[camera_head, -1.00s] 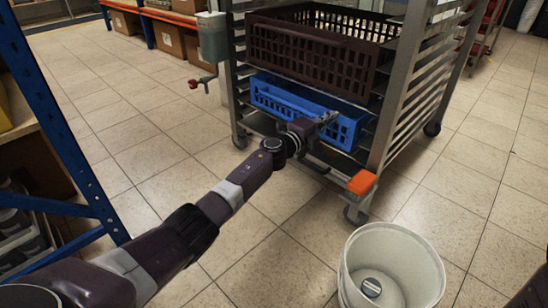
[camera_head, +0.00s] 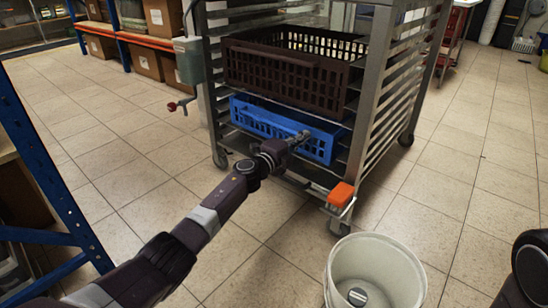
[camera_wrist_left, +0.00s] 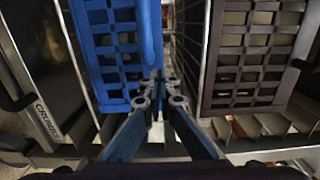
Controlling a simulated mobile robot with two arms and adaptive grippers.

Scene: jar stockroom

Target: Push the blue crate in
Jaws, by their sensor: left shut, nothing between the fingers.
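The blue crate (camera_head: 262,121) sits on a low level of the metal rack (camera_head: 368,110), under a dark brown crate (camera_head: 285,76). Its slatted front shows, and only a little of its inside. My left gripper (camera_head: 301,137) is shut and empty, with its tips at the upper right part of the blue crate's front. In the left wrist view the shut fingertips (camera_wrist_left: 160,78) are at the blue crate's edge (camera_wrist_left: 112,50), beside the dark crate (camera_wrist_left: 250,60). Whether they touch is hard to tell. My right gripper is out of view.
A white bucket (camera_head: 338,262) with a small item inside stands on the floor in front of the rack. An orange piece (camera_head: 341,194) juts from the rack's lower corner. A blue shelf frame (camera_head: 50,175) stands at left. The tiled floor between is clear.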

